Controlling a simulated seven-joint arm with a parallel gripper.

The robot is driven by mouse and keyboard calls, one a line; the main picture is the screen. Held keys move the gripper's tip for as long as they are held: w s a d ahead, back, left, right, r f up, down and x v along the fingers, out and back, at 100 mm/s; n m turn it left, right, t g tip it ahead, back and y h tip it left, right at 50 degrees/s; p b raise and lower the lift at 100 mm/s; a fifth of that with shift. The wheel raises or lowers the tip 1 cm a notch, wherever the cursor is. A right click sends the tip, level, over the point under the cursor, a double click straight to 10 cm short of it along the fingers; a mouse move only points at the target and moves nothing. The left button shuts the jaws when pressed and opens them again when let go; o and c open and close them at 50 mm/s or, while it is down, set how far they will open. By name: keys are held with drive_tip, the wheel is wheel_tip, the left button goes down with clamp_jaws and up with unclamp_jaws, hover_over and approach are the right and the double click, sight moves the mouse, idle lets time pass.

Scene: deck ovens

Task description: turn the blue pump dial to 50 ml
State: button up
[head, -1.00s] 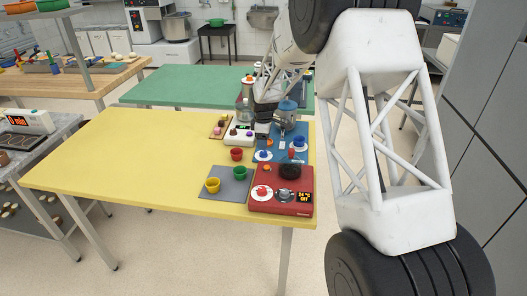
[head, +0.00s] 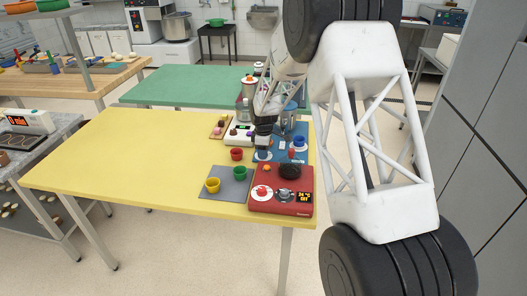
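The blue pump (head: 282,148) sits near the right edge of the yellow table, behind the red unit. A white-ringed dial (head: 263,157) is at its front left, mostly covered by my gripper. Another white dial with a blue knob (head: 299,142) is at its right, and a small red part stands near it. Scale marks are too small to read. My gripper (head: 263,151) points down at the front-left dial, right over it or touching it; I cannot tell which. Its fingers are too small and dark to show whether they are open or shut.
A red unit (head: 281,206) with a dial, black knob and small display stands just in front. Red (head: 237,154), green (head: 240,173) and yellow (head: 213,185) cups stand to its left. A white device (head: 239,134) is left of the pump. The table's left half is clear.

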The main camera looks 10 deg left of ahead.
drive_tip(key=c, duration=0.5)
drive_tip(key=shift+c, duration=0.2)
drive_tip(key=shift+m, duration=0.5)
drive_tip(key=m, duration=2.3)
